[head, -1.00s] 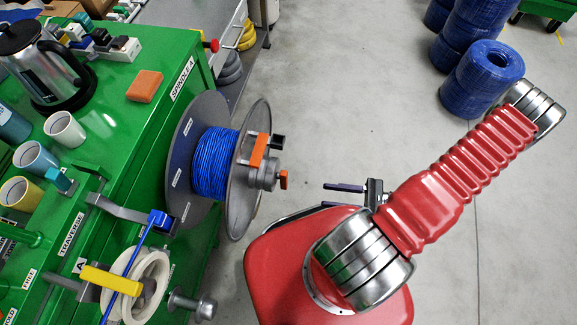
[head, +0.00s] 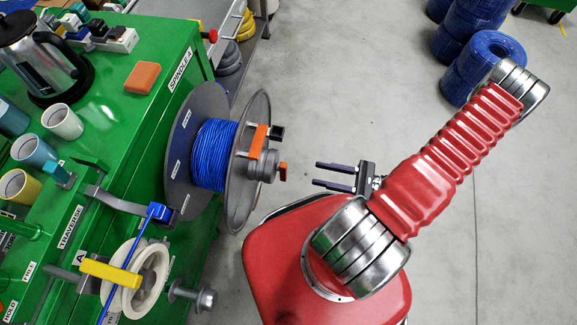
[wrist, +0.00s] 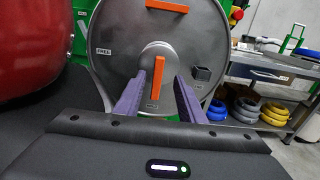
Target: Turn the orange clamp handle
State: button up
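The orange clamp handle (head: 283,172) sits on the grey hub (head: 262,165) at the outer face of the blue cable reel (head: 212,155). In the wrist view the handle (wrist: 157,80) stands close to upright on the round hub. My gripper (head: 315,174) is open and empty, to the right of the handle with a gap between them. In the wrist view its two purple fingers (wrist: 160,78) show on either side of the handle. A second orange bar (head: 257,144) is on the reel flange, above the hub; it shows in the wrist view at the top (wrist: 167,5).
A black block (head: 277,133) sticks out from the flange near the hub; it shows grey in the wrist view (wrist: 203,73). The green bench (head: 115,140) is at left. A white spool (head: 150,275) is below the reel. The floor at right is clear up to blue coils (head: 480,65).

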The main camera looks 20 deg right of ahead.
aim_at(283, 172)
jog(key=x, duration=1.1)
jog(key=shift+c, duration=0.5)
grip_shut()
dwell(0.3)
